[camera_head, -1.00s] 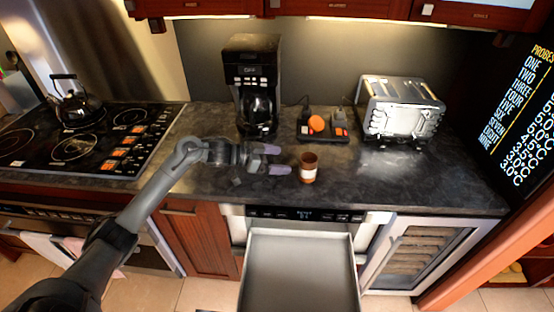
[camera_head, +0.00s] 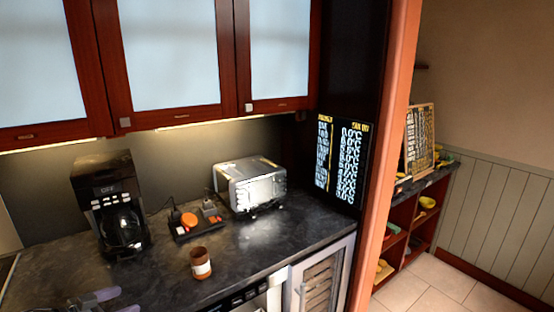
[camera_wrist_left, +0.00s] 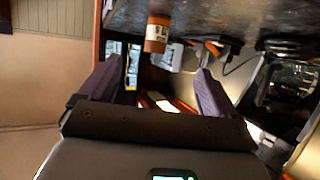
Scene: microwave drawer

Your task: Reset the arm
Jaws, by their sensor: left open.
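My left gripper (camera_head: 114,300) shows only in part at the bottom left of the head view, with its purple-grey fingers apart and nothing between them. In the left wrist view its two fingers (camera_wrist_left: 152,85) stand wide apart. A brown cup with a white label (camera_head: 201,263) stands upright on the dark counter, to the right of the gripper and apart from it. The cup also shows in the left wrist view (camera_wrist_left: 157,33), at the top beyond the fingers. My right gripper is in neither view.
On the dark counter (camera_head: 255,262) stand a black coffee maker (camera_head: 115,205), a black tray with an orange item (camera_head: 195,222) and a silver toaster oven (camera_head: 252,187). White-fronted cabinets (camera_head: 170,55) hang above. A red-orange post (camera_head: 388,150) ends the counter at right, with open floor beyond.

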